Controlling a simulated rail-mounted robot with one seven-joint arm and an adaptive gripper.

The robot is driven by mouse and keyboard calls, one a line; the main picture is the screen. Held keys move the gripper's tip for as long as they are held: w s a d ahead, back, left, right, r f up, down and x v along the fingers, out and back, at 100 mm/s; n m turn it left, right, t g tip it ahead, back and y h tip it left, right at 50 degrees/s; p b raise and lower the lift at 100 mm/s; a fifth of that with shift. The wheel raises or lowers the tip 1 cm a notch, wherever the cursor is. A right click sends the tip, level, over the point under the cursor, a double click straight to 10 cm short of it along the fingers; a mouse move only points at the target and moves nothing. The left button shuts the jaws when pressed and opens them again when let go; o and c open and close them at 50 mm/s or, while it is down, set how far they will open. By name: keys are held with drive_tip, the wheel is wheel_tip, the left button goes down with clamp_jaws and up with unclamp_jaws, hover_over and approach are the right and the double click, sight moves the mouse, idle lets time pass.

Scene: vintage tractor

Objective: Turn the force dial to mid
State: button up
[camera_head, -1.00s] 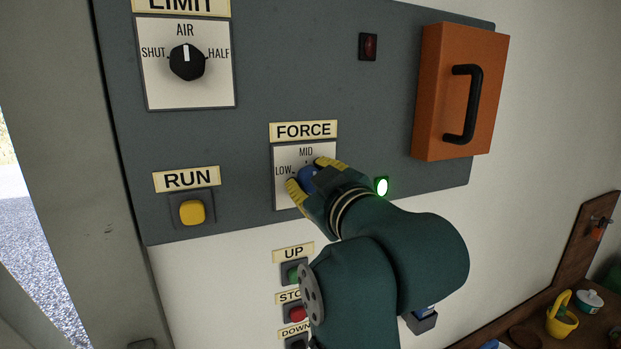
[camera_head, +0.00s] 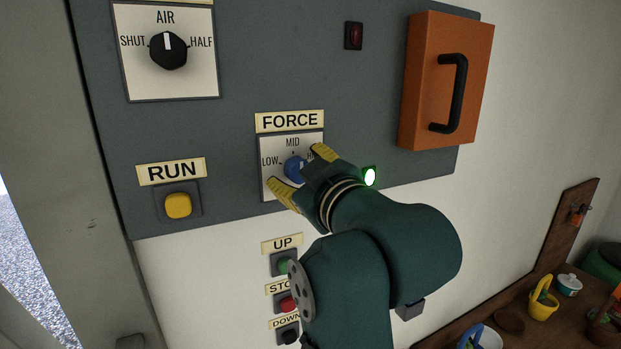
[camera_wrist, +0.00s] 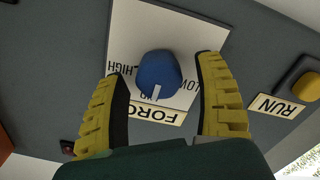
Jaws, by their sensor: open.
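The blue force dial (camera_head: 294,168) sits on a white plate (camera_head: 270,148) below the FORCE label, with LOW at left, MID above and HIGH at right, partly covered. In the wrist view the dial (camera_wrist: 158,72) appears upside down, and its white pointer mark points toward the partly hidden MID lettering. My gripper (camera_head: 302,170) is at the dial, open, with one yellow finger on each side. In the wrist view my gripper (camera_wrist: 163,70) shows a gap between each finger and the dial.
A black AIR knob (camera_head: 168,50) is at upper left and a yellow RUN button (camera_head: 178,205) at left. Up, stop and down buttons (camera_head: 288,303) lie below, close to my arm. A lit green lamp (camera_head: 370,176) is right of my gripper. An orange box with handle (camera_head: 430,70) protrudes at upper right.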

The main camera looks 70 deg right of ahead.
drive_tip(key=v, duration=1.1)
drive_tip(key=w+a+f+n+t+y, duration=0.2)
drive_tip(key=w+a+f+y, duration=0.2)
drive_tip(key=w+a, duration=0.4)
drive_tip(key=w+a+f+n+t+y, duration=0.25)
drive_tip(key=w+a+f+y, duration=0.2)
drive_tip(key=w+a, duration=0.35)
drive_tip(key=w+a+f+t+y, duration=0.1)
drive_tip(key=a+f+t+y, duration=0.15)
drive_tip(key=a, duration=0.95)
drive_tip(key=s+r, duration=0.1)
drive_tip(key=s+r+m+t, duration=0.1)
drive_tip(key=r, duration=0.1)
drive_tip(key=s+r+m+t+y, duration=0.1)
drive_tip(key=shift+s+a+r, duration=0.15)
drive_tip(key=shift+s+a, duration=0.25)
